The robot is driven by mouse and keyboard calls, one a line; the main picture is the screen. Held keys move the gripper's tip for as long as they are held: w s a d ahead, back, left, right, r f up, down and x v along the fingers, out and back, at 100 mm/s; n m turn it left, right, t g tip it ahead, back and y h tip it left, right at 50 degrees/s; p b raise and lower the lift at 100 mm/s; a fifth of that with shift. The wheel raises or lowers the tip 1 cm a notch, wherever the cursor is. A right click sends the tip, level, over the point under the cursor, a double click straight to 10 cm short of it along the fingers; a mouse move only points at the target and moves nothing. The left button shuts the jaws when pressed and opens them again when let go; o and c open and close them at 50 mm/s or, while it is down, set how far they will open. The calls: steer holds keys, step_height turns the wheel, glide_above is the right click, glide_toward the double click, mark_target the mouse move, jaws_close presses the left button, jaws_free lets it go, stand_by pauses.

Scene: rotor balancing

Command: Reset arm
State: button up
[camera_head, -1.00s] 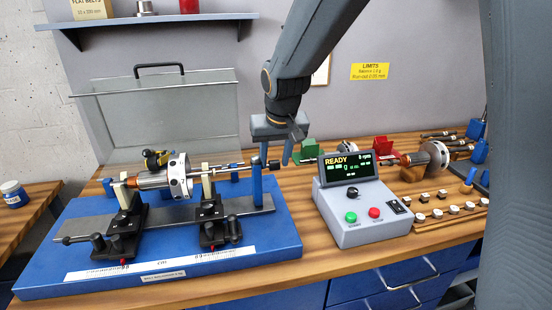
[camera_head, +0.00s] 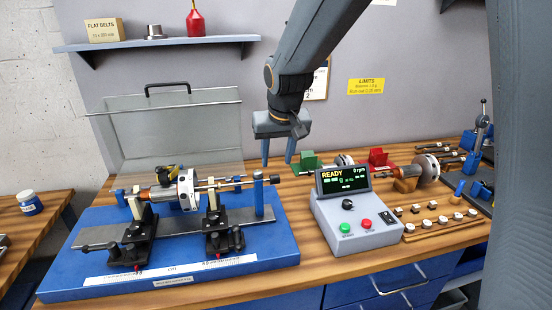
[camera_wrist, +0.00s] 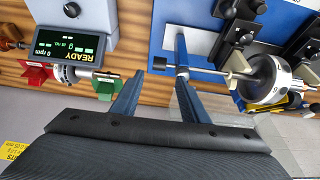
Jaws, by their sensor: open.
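My gripper (camera_head: 278,156) hangs fingers-down above the bench, between the balancing machine and the control box, and is open and empty. In the wrist view the two blue fingers (camera_wrist: 155,85) stand apart with nothing between them. The balancing machine's blue base (camera_head: 70,268) fills the left of the bench. A rotor (camera_head: 187,190) with a silver disc and copper section lies across its two black supports. The rotor disc (camera_wrist: 272,76) also shows at the right of the wrist view. The clear guard (camera_head: 170,125) with a black handle stands raised behind it.
The control box (camera_head: 347,232) reads READY and 0 rpm. Green (camera_head: 307,162) and red (camera_head: 379,158) cradles stand behind it. Another rotor (camera_head: 426,168) rests at the right. A wooden block (camera_head: 446,222) holds several small weights. A shelf (camera_head: 160,42) spans the back wall.

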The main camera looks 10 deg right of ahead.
steer(key=shift+d, duration=0.1)
steer(key=s+d+f+g+b, duration=0.1)
steer(key=s+d+f, duration=0.3)
steer(key=s, duration=0.3)
steer(key=s+d+f+m+g+b, duration=0.1)
steer(key=s+d+f+b, duration=0.1)
steer(key=s+d+f, duration=0.2)
steer(key=s+d+f+g+b, duration=0.1)
steer(key=s+d+f+b, duration=0.1)
steer(key=s+d+f, duration=0.2)
steer(key=s+f, duration=0.3)
steer(key=s, duration=0.2)
steer(key=shift+s+h, duration=0.3)
steer(key=shift+s, duration=0.05)
steer(key=shift+a, duration=0.15)
